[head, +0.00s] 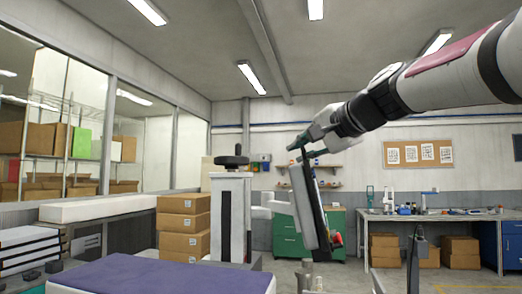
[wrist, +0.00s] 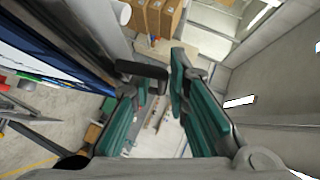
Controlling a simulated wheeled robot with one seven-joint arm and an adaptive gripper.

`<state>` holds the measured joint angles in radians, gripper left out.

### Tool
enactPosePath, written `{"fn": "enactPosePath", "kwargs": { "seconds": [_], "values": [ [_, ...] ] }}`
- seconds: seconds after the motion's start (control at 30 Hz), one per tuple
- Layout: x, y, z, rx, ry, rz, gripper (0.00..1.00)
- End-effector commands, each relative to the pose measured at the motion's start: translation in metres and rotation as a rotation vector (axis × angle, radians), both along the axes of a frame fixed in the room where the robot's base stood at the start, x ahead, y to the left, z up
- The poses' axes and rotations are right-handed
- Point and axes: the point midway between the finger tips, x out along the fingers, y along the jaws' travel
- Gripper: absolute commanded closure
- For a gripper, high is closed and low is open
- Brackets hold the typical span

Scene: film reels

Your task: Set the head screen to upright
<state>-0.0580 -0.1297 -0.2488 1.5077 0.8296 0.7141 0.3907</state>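The head screen (head: 308,212) appears to be the flat grey panel with a dark edge in the middle of the head view. It stands on edge, leaning, with its top towards the left. My gripper (head: 302,146) is at its top end, coming from the upper right; I cannot tell whether they touch. In the wrist view my gripper (wrist: 155,85) has its two green fingers apart, with floor and wall showing between them. A dark rounded bar shows by the left fingertip; I cannot tell what it belongs to. The screen's lower mount is partly hidden.
A white column (head: 231,215) with a black knob stands left of the screen. A purple-topped table (head: 165,275) is in front. Stacked cardboard boxes (head: 183,222) and a green cabinet (head: 288,232) stand behind. A workbench (head: 440,216) lines the back right wall.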

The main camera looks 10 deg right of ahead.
Motion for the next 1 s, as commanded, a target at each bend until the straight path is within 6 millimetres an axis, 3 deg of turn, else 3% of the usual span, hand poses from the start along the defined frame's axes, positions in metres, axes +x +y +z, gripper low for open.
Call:
{"fn": "enactPosePath", "kwargs": {
  "seconds": [0.13, 0.2, 0.23, 0.57, 1.0],
  "values": [
    [0.0, 0.0, 0.0, 0.0, 0.0, 0.0, 0.84],
    [0.0, 0.0, 0.0, 0.0, 0.0, 0.0, 0.98],
    [0.0, 0.0, 0.0, 0.0, 0.0, 0.0, 1.0],
    [0.0, -0.001, -0.002, 0.01, -0.003, 0.0, 1.0],
    [-0.009, -0.023, -0.009, 0.098, -0.038, 0.0, 1.0]
  ]
}}
